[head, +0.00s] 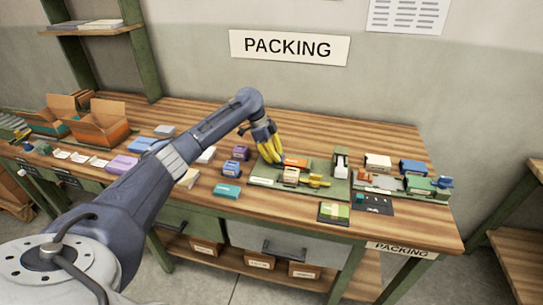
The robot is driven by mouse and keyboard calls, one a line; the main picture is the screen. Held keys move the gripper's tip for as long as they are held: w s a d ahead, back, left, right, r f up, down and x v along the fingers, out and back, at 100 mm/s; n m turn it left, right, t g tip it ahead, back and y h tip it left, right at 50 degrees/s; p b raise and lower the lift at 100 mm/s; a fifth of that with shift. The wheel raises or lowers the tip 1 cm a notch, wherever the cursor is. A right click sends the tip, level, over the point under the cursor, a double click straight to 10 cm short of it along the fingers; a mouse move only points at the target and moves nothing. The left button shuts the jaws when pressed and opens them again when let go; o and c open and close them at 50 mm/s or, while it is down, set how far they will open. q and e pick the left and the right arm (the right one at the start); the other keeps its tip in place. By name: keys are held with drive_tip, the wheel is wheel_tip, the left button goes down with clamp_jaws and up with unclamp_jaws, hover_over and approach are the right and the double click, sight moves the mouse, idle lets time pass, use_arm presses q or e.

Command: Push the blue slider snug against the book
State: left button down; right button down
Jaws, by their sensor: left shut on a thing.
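My left gripper (274,155), with yellow fingers, reaches down over the left part of a green board (263,182). It is shut, and its fingertips meet the near left end of an orange block (296,162), which looks to be what it holds; the contact is small and partly hidden. A blue piece (445,182) sits at the right end of a green fixture (421,186) at the right of the table; it may be the blue slider. I cannot tell which thing is the book. My right gripper is out of view.
A tan block (291,175) and a yellow part (316,182) lie on the board. A white upright piece (341,162) stands at its right. Small blocks (231,168) lie to the left. A dark mat (374,204) lies near the front edge. Open cartons (102,125) stand far left.

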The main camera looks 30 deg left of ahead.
use_arm(q)
drive_tip(key=c, duration=1.3)
unclamp_jaws()
drive_tip(key=shift+w+d, duration=0.1)
drive_tip(key=shift+d, duration=0.3)
drive_tip(key=shift+a+r, duration=0.35)
drive_tip(key=shift+r, duration=0.05)
drive_tip(key=v, duration=1.1)
